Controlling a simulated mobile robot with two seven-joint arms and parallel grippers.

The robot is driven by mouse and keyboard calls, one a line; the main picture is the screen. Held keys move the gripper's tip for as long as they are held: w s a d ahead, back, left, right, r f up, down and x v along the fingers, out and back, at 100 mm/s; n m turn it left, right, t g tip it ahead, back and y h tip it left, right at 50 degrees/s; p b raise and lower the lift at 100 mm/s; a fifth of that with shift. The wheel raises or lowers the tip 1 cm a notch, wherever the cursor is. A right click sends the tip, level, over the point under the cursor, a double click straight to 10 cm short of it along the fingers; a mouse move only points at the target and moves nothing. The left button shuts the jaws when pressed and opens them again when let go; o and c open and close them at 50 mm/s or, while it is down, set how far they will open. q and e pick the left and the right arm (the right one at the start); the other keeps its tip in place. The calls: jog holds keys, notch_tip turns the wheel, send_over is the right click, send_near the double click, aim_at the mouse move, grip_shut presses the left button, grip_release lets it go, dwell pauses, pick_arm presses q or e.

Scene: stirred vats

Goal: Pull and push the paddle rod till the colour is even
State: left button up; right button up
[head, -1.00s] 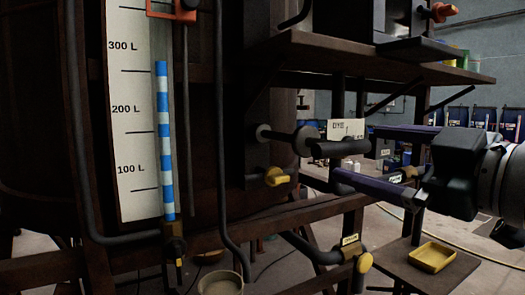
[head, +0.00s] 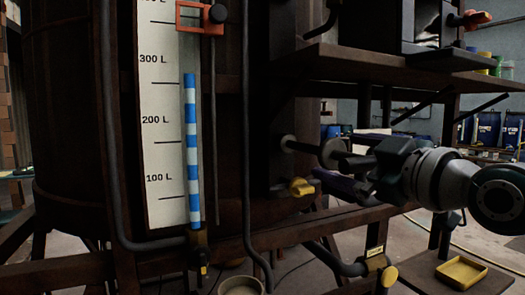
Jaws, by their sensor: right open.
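The paddle rod (head: 303,147) sticks out to the right from the side of the dark vat (head: 75,130), with a round disc and a dark crossbar handle (head: 358,162) at its outer end. My right gripper (head: 338,156) is open at the handle. One finger shows behind and above the handle, the other below and in front of it. I cannot tell whether either finger touches the handle. The gripper's body hides the handle's right end. My left gripper is not in view.
A gauge board (head: 163,115) with a blue-and-white striped tube stands on the vat's front. A yellow-handled valve (head: 300,187) sits below the rod. A shelf (head: 390,68) overhangs the gripper. A yellow tray (head: 462,272) lies on a low stand at the lower right.

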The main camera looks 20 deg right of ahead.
jog(key=shift+w, duration=0.2)
jog(key=shift+c, duration=0.2)
grip_shut()
dwell(0.5)
